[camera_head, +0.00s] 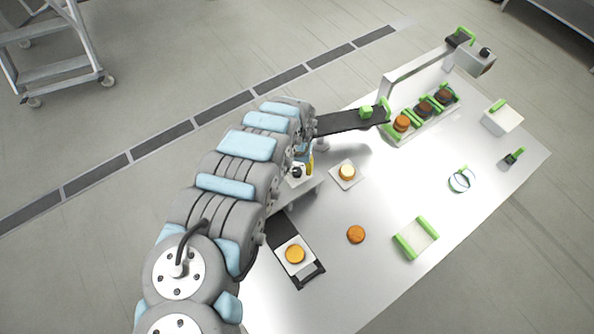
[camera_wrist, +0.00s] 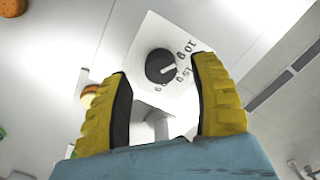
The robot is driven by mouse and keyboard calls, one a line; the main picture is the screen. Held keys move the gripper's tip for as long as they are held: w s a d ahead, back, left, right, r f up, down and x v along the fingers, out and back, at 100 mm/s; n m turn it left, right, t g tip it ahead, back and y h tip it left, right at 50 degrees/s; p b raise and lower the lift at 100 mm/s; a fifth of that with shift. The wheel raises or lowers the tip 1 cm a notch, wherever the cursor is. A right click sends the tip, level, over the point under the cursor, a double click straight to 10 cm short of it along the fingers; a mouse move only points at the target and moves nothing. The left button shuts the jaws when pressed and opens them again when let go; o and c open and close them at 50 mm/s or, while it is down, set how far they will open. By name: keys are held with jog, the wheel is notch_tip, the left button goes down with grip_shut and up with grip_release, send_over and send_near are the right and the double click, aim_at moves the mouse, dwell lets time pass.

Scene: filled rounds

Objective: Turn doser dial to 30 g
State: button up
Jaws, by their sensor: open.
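The doser dial (camera_wrist: 160,67) is a round black knob on a white panel (camera_wrist: 138,40) in the wrist view. A pale pointer line on it points right and slightly up in the picture. My gripper (camera_wrist: 161,66) is open, with one yellow finger on each side of the dial in the picture. I cannot tell whether the fingers touch the knob; nothing shows gripped. In the head view the dial (camera_head: 297,172) is small and dark beside the yellow of my gripper (camera_head: 309,163), partly hidden by my arm.
A dark conveyor (camera_head: 345,121) carries a green block behind the doser. A small plate (camera_head: 346,174) with a round cake stands to its right, and a black-framed scale-like stand (camera_head: 299,261) with another round in front. A loose orange round (camera_head: 356,234) and green-edged tray (camera_head: 416,238) lie on the table.

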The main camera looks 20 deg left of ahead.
jog(key=shift+w+f, duration=0.1)
jog(key=shift+f, duration=1.15)
jog(key=shift+c, duration=0.3)
grip_shut()
